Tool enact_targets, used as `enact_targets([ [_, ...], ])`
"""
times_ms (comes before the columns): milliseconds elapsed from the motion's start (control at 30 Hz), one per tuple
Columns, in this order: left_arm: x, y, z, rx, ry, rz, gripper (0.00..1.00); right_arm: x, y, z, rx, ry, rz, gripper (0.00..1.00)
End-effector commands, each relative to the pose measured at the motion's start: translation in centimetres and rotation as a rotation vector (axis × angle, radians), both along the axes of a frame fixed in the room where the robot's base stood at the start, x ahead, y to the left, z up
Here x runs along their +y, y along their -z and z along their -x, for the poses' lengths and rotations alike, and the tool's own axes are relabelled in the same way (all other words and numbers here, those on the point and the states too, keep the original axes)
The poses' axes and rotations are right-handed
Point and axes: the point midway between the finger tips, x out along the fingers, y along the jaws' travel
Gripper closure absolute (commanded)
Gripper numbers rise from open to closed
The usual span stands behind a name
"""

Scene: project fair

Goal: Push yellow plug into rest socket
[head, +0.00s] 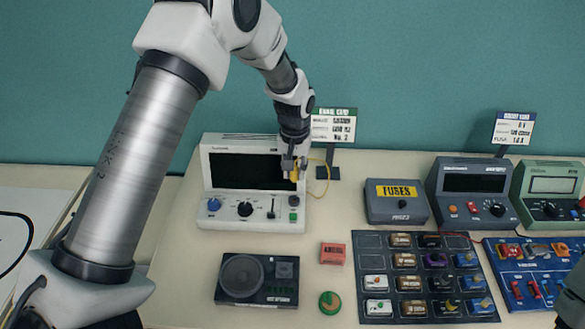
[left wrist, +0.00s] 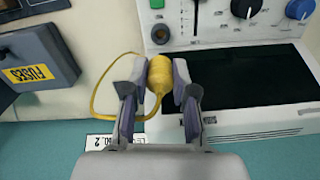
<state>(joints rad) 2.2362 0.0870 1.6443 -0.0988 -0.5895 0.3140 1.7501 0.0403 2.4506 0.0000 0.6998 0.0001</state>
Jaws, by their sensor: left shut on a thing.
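The yellow plug (left wrist: 160,76) is between the fingers of my left gripper (left wrist: 159,82). In the head view my left gripper (head: 292,168) is in front of the right end of the white instrument's dark screen, and a bit of yellow shows at its tips. A yellow cord (left wrist: 96,92) loops from the plug to the left in the left wrist view. The white instrument (head: 212,192) has knobs, a lever and, at its right end, a dark round spot (left wrist: 160,35) beside a green square (left wrist: 157,4). I cannot tell which part is the rest socket.
A grey fuses box (head: 397,212) stands right of the white instrument (left wrist: 210,45). A sign stand (head: 333,130) is behind.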

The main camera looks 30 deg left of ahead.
Motion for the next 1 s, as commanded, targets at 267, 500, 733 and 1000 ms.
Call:
enact_targets([
  [267,0.0,3.2,0.0,0.001,0.000,0.000,1.00,0.0,2.8,0.0,0.000,0.000,0.000,1.00],
  [500,0.0,5.8,0.1,0.001,0.000,0.000,1.00,0.0,4.6,0.0,0.000,0.000,0.000,1.00],
  [733,0.0,7.0,0.0,0.000,0.000,0.000,1.00,0.0,5.0,0.0,-0.001,0.000,0.000,1.00],
  [1000,0.0,6.9,0.0,0.000,0.000,0.000,1.00,0.0,4.9,0.0,-0.001,0.000,0.000,1.00],
])
